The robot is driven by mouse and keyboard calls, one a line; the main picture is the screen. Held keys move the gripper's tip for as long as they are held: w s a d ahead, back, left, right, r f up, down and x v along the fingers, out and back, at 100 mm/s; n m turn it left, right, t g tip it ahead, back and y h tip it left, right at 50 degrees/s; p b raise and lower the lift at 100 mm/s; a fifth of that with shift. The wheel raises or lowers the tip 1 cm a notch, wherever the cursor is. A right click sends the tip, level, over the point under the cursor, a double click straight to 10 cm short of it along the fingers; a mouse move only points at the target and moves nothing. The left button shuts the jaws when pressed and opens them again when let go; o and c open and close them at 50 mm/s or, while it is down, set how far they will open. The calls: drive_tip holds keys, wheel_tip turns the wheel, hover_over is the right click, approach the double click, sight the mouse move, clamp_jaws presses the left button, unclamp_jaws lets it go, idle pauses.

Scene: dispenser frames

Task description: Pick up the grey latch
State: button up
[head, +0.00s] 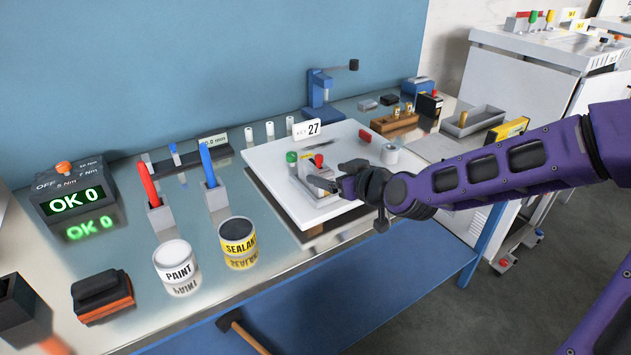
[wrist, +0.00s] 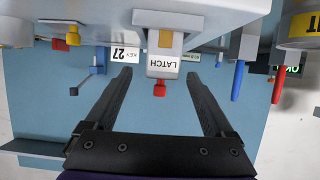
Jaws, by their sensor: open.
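The grey latch (wrist: 168,62) is a block with a white "LATCH" label and a red tip, in the upper middle of the wrist view. That view shows the scene upside down. My gripper (wrist: 160,76) is open, with one dark finger on each side of the latch in the picture and a gap to both. In the head view my gripper (head: 330,177) is over the white board (head: 278,170), at the grey fixture (head: 310,204) with green and red knobs. The fingers partly cover that fixture there, and I cannot tell how deep they reach around the latch.
The number 27 sign (head: 307,129) stands behind the fixture. A white roll (head: 390,154) is to its right. Paint (head: 175,262) and sealant (head: 237,238) cans and upright red and blue handled tools stand to the left. The bench front between cans and board is clear.

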sight(315, 171)
drive_tip(key=shift+b+x, duration=0.7)
drive_tip(key=shift+x, duration=2.6)
drive_tip(key=shift+s+a, duration=0.1)
drive_tip(key=shift+s, duration=0.05)
clamp_jaws()
